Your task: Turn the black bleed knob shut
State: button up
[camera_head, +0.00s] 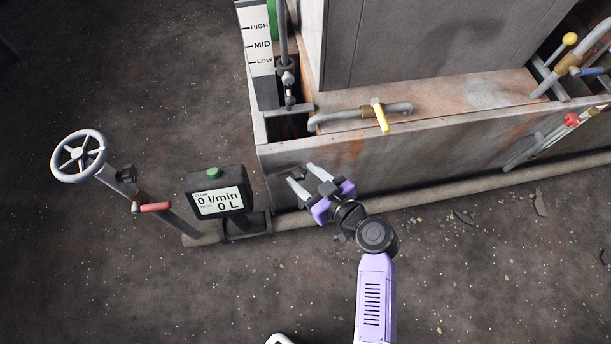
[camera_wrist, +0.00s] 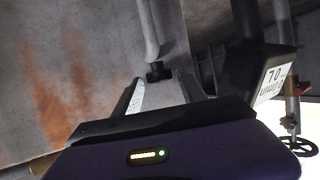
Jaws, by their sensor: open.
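The small black bleed knob (camera_wrist: 158,72) shows in the wrist view at the lower end of a pale grey pipe (camera_wrist: 149,32). In the head view a small dark piece (camera_head: 297,172), probably this knob, is by my fingertips, partly hidden. My gripper (camera_head: 302,176) is open and empty, low in front of the tank's rusty side wall. In the wrist view my gripper (camera_wrist: 160,84) has one finger on each side of the knob in the picture. The knob appears just beyond the fingertips; I see no clear contact.
A flow meter (camera_head: 219,201) reading 0 l/min and 0 L stands left of my gripper. A handwheel (camera_head: 80,156) and a red lever (camera_head: 155,207) are further left. A yellow-handled valve (camera_head: 380,116) sits on the tank above. A floor pipe (camera_head: 420,197) runs along the wall's foot.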

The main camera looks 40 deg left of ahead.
jog(key=shift+c, duration=0.2)
grip_shut()
